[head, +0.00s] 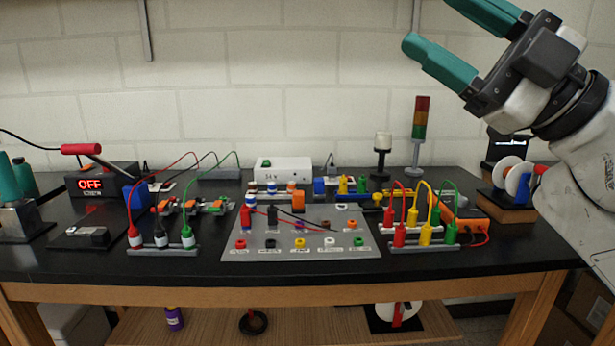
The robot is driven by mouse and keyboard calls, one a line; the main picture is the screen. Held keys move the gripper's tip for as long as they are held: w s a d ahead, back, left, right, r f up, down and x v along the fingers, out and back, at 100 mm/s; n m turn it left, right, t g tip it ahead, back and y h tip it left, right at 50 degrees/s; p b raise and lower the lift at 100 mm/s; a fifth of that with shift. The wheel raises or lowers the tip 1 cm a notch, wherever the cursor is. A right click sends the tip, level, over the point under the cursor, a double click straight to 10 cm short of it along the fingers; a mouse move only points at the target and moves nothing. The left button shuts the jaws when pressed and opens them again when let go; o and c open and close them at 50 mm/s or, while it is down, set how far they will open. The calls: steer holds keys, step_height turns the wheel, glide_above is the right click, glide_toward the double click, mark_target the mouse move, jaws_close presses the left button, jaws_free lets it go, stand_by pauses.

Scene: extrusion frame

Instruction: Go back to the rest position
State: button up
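My gripper (452,35) is at the upper right of the head view, raised well above the bench. Its two teal fingers point left and up and are spread wide apart, with nothing between them. The tip of the upper finger is cut off by the top edge of the picture. My white arm comes in from the right edge. The gripper touches nothing on the bench.
The black bench (330,262) holds a grey panel (300,250) with coloured sockets, racks of plugs with cables, and an OFF display box (90,183). A signal tower (419,130) stands at the back below my gripper. White spools (510,172) stand near my arm.

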steer(key=w+d+f+m+t+h, duration=0.3)
steer(key=d+f+m+t+h, duration=0.3)
steer(key=m+h, duration=0.55)
steer(key=w+d+f+m+t+h, duration=0.4)
steer(key=d+m+t+h, duration=0.5)
steer(key=m, duration=0.4)
step_height(320, 180, down, 29)
steer(key=s+d+m+g+h, duration=0.2)
steer(key=m+g+h, duration=0.3)
steer(key=g, duration=0.5)
steer(key=s+a+f+n+g+y, duration=0.1)
steer(key=s+a+f+g, duration=0.1)
steer(key=s+f+g, duration=0.55)
steer(key=s+a+f+n+g+y, duration=0.1)
steer(key=s+f+g+y, duration=0.1)
steer(key=s+f, duration=1)
steer(key=s+f+n+g, duration=0.2)
steer(key=s+f+g, duration=0.3)
steer(key=s+f, duration=0.75)
step_height(320, 180, up, 15)
steer(key=s+p, duration=0.2)
steer(key=p, duration=1.1)
steer(key=shift+a+y, duration=0.25)
steer(key=shift+y, duration=0.1)
